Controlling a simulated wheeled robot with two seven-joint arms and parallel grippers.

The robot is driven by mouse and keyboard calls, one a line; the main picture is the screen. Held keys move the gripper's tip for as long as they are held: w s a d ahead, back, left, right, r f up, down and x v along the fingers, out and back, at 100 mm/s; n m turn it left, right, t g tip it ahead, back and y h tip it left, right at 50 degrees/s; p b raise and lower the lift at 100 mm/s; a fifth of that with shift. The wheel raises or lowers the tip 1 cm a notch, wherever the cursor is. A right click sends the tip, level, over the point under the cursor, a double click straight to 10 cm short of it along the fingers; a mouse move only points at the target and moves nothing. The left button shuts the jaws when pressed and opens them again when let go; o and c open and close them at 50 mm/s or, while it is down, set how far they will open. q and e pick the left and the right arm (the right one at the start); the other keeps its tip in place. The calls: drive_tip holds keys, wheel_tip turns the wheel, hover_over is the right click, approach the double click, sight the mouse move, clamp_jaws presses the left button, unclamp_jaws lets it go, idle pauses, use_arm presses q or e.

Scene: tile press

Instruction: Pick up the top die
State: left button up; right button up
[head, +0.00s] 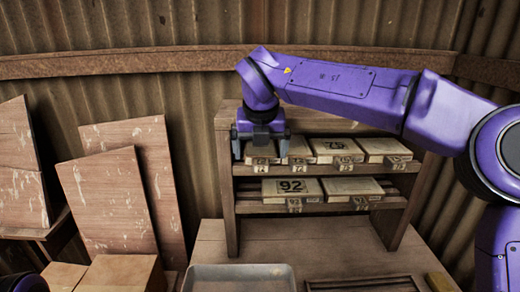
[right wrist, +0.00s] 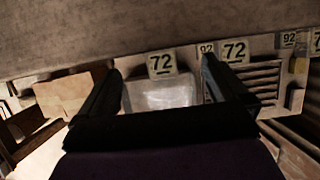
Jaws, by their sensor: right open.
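Flat pale dies lie on a two-level wooden shelf (head: 228,200). The upper board carries several, including one with a dark emblem (head: 336,146) and one at the right end (head: 384,146). The lower board carries a die marked 92 (head: 292,187) and another beside it (head: 352,187). I cannot tell which is the top die. My right gripper (head: 261,150) is open at the left end of the upper board, partly hiding the dies there. In the right wrist view, a tag marked 72 (right wrist: 161,64) shows between the open fingers, with nothing gripped. My left gripper is not in view.
A grey tray (head: 238,272) and a dark slatted rack (head: 362,285) lie on the wooden bench (head: 325,245) below the shelf. A yellow block (head: 441,282) lies at the right. Wooden boards (head: 115,200) lean at the left. The bench between tray and shelf is clear.

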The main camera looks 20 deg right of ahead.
sight(261, 160)
drive_tip(key=x, duration=0.3)
drive_tip(key=shift+d+f, duration=0.1)
drive_tip(key=shift+f, duration=0.05)
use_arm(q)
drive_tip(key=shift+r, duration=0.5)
use_arm(e)
drive_tip(key=shift+w, duration=0.1)
drive_tip(key=c, duration=1.1)
